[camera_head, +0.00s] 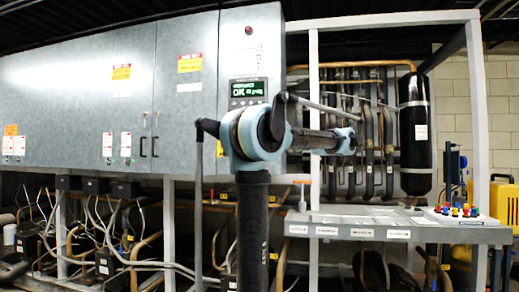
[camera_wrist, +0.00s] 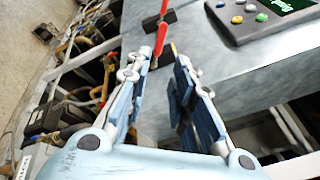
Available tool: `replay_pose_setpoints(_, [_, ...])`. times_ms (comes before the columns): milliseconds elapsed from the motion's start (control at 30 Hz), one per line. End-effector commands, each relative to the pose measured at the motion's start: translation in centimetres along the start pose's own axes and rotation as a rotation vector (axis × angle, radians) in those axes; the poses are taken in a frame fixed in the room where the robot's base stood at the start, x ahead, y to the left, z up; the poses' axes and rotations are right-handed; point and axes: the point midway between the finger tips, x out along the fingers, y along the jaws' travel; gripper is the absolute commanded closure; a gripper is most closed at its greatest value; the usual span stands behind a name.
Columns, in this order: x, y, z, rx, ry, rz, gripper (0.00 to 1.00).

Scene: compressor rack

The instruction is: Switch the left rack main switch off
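In the wrist view, a red lever (camera_wrist: 162,32) with black mounts stands on the grey cabinet face. I cannot tell for sure that it is the left rack main switch. My gripper (camera_wrist: 160,62) is open, with its two blue-grey fingers apart. The lever's lower end appears between or just beyond the fingertips; contact cannot be told. In the head view, my arm covers part of the cabinet (camera_head: 185,105), and neither my gripper nor the red lever can be made out.
A controller display (camera_head: 247,92) is on the cabinet; a panel with coloured buttons (camera_wrist: 260,18) shows close by in the wrist view. Pipes and cables run below the cabinet. A grey shelf (camera_head: 340,231) and black cylinder (camera_head: 414,130) stand at right.

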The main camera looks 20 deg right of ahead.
Motion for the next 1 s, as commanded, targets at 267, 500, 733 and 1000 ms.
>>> replay_pose_setpoints(267, [3.0, -0.1, 0.1, 0.0, -0.005, 0.0, 0.78])
replay_pose_setpoints(500, [7.1, -0.1, 0.1, 0.0, -0.004, 0.0, 0.78])
replay_pose_setpoints(733, [10.9, -0.1, 0.1, 0.0, -0.004, 0.001, 0.78])
replay_pose_setpoints(1000, [15.1, 0.0, 0.1, 0.0, -0.003, 0.001, 0.78])
